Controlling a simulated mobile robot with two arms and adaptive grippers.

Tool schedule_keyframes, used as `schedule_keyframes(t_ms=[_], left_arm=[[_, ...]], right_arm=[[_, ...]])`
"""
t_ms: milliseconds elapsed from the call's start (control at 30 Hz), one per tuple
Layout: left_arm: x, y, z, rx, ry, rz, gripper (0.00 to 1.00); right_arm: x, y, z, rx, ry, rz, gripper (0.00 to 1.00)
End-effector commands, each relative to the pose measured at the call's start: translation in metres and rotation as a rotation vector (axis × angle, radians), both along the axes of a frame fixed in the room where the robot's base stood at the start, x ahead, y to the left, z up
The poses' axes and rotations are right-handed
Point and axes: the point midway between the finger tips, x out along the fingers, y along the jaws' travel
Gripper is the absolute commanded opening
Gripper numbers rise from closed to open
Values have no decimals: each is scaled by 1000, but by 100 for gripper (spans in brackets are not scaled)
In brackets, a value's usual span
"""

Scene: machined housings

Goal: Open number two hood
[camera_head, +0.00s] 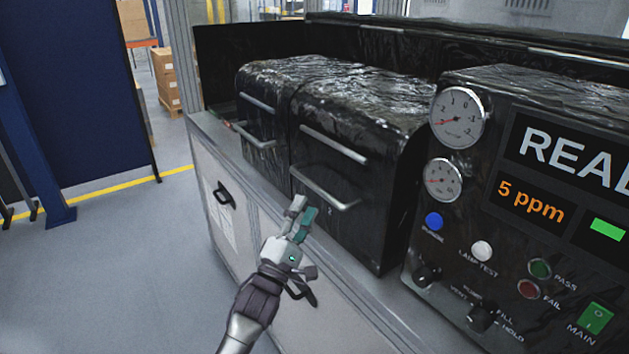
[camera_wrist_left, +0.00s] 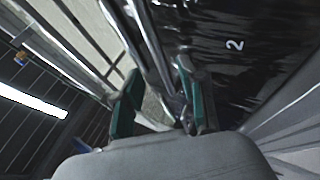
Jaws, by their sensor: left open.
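The number two hood (camera_head: 375,105) is a black, glossy, rounded cover on the bench and is down. It has an upper metal bar (camera_head: 333,145) and a lower metal handle (camera_head: 325,196) near a white "2". My left gripper (camera_head: 302,216) is open, at the left end of the lower handle. In the left wrist view, my left gripper (camera_wrist_left: 163,98) shows two teal-padded fingers. A metal bar (camera_wrist_left: 150,45) runs down toward the gap between them, and the hood's black front (camera_wrist_left: 250,40) is to the right. Whether the fingers touch the bar is unclear. My right gripper is out of view.
A smaller black hood (camera_head: 262,115) with its own handles stands to the left. A control panel (camera_head: 500,250) with gauges, knobs and a display stands close on the right. The grey bench front (camera_head: 240,200) has a black pull. Open floor (camera_head: 110,265) lies to the left.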

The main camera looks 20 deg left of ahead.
Motion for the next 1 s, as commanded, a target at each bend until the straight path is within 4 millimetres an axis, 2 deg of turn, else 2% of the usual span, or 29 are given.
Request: schedule_keyframes(t_ms=[33,100,300,500,733,767,1000], left_arm=[[10,-2,10,-1,-2,0,41],[22,-4,17,-2,-1,1,41],[46,-9,29,-2,0,1,41],[55,-11,32,0,1,1,41],[55,-11,32,0,1,1,41],[55,-11,32,0,1,1,40],[55,-11,32,0,1,1,0]], right_arm=[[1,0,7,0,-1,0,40],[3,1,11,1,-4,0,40],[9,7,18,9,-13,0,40],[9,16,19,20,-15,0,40],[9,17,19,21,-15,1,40],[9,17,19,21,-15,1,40],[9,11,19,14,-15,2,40]])
